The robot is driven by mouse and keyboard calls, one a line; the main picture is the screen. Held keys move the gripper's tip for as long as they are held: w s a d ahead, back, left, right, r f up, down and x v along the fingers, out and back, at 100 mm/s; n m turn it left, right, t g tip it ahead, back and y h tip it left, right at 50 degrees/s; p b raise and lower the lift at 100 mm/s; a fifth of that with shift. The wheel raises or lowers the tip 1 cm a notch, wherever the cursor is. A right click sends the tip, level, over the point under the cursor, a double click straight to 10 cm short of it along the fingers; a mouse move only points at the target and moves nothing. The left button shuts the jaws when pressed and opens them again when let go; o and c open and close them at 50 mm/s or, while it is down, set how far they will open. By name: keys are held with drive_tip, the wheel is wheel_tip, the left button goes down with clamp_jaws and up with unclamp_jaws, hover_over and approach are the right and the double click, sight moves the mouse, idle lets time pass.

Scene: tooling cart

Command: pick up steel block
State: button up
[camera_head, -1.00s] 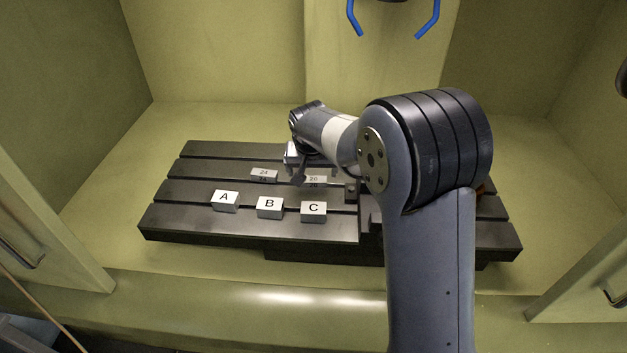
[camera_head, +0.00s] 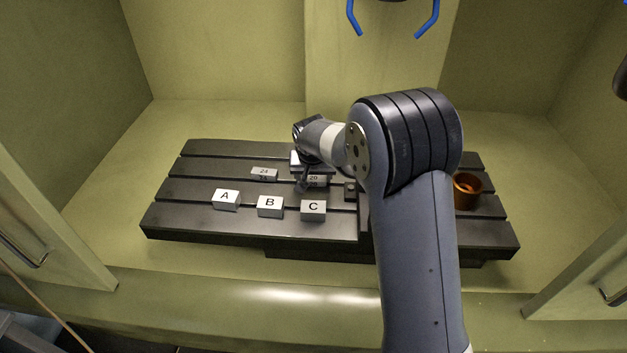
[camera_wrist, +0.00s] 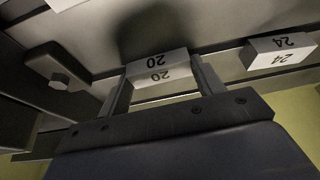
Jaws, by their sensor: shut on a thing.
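The steel block marked 20 (camera_head: 317,180) is at the middle of the dark slotted plate, partly hidden by my gripper (camera_head: 304,178) in the head view. In the wrist view the block marked 20 (camera_wrist: 158,66) sits between the two fingers of my gripper (camera_wrist: 163,80), which is shut on it. I cannot tell whether the block rests on the plate or is clear of it. A second steel block marked 24 (camera_head: 264,173) lies to its left in the head view and shows at the right in the wrist view (camera_wrist: 279,52).
Blocks marked A (camera_head: 226,199), B (camera_head: 270,206) and C (camera_head: 313,210) stand on the slotted plate (camera_head: 178,214) near its front. A small dark clamp (camera_wrist: 60,72) is close to the gripper. An orange cup (camera_head: 467,190) stands at the right, beside my arm.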

drive_tip(key=c, duration=0.6)
drive_tip(key=shift+o, duration=0.2)
